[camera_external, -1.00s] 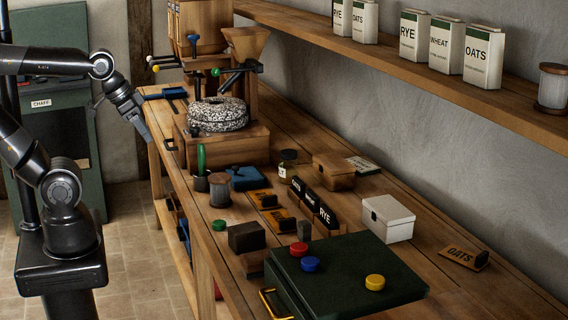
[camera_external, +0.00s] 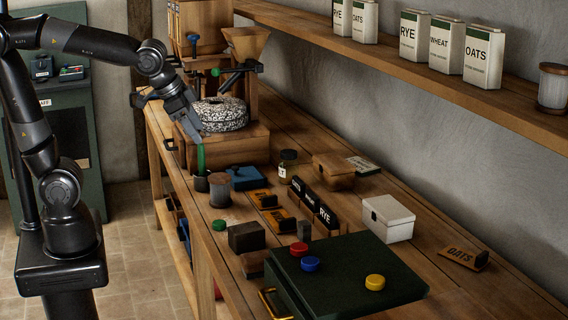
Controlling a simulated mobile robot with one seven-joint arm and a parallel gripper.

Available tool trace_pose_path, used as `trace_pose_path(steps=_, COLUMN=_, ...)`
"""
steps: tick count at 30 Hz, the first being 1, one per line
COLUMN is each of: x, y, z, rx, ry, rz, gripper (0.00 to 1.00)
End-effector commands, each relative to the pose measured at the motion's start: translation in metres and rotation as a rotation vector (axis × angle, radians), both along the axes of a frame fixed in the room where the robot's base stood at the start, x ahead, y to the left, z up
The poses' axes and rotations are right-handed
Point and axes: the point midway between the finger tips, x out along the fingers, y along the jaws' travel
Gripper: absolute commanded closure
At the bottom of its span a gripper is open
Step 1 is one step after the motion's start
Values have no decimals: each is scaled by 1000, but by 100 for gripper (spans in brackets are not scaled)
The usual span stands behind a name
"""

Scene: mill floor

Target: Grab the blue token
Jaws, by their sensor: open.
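The blue token (camera_external: 310,264) is a small round piece lying on top of the dark green box (camera_external: 345,285) at the front of the bench. A red token (camera_external: 299,249) lies just behind it to the left, and a yellow token (camera_external: 375,282) lies to its right. My gripper (camera_external: 185,138) is open and empty. It appears in front of the millstones, above the left edge of the bench, well behind and to the left of the blue token.
The stone mill (camera_external: 222,114) stands at the back of the bench. A green-handled tool (camera_external: 201,158), a spool (camera_external: 219,190), dark block (camera_external: 247,236), label blocks (camera_external: 313,203) and a white box (camera_external: 388,218) stand between.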

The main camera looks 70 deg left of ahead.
Motion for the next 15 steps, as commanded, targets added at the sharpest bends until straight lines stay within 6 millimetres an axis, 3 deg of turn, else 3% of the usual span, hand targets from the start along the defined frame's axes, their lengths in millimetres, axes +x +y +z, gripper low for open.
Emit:
trace_pose_path(steps=6, x=52, y=-88, z=-12, rx=15, ry=5, rz=-166, gripper=41)
trace_pose_path(steps=15, x=90, y=-224, z=-41, rx=-45, ry=15, rz=-385, gripper=41)
